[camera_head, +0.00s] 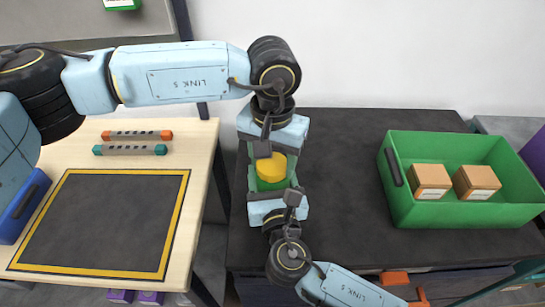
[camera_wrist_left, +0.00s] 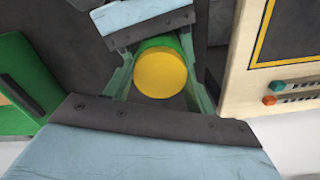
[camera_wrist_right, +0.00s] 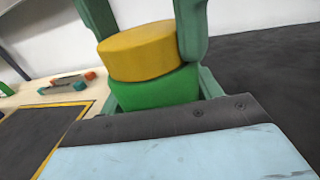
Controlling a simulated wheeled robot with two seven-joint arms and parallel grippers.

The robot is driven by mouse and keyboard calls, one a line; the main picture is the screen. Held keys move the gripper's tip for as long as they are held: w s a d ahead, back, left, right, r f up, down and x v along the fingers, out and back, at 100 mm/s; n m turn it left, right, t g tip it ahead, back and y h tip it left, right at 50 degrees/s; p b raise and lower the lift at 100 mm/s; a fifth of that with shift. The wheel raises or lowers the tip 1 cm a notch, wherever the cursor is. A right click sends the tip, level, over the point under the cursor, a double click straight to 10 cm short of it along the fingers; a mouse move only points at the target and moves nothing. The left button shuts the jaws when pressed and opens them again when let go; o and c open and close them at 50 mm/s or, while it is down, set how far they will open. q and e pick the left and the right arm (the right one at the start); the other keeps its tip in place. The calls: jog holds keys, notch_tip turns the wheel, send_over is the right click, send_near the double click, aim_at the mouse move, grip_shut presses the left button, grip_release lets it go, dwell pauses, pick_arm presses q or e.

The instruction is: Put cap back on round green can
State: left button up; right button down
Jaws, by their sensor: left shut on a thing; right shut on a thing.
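The yellow cap (camera_head: 270,167) is directly over the round green can (camera_head: 272,185), between my two grippers in the head view. My left gripper (camera_head: 271,160) is shut on the cap from above. My right gripper (camera_head: 273,188) is shut on the can from the side. In the right wrist view the cap (camera_wrist_right: 138,52) meets the can's top (camera_wrist_right: 150,90) but looks slightly off to the left and a little tilted. I cannot tell whether it is seated. In the left wrist view the cap (camera_wrist_left: 161,73) hides most of the can (camera_wrist_left: 152,42).
A green crate (camera_head: 455,213) with two brown boxes (camera_head: 430,181) stands on the dark table (camera_head: 345,160) to the right. A wooden table (camera_head: 190,180) at left bears a yellow-edged dark mat (camera_head: 100,220) and two small bars (camera_head: 137,135). The dark table is clear between grippers and crate.

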pick_arm(q)
jog(key=shift+m, duration=0.3)
jog(key=o, duration=1.2)
jog(key=shift+c, duration=0.2)
notch_tip(320, 180, up, 12)
pick_arm(e)
jog(key=shift+c, duration=1.2)
grip_release()
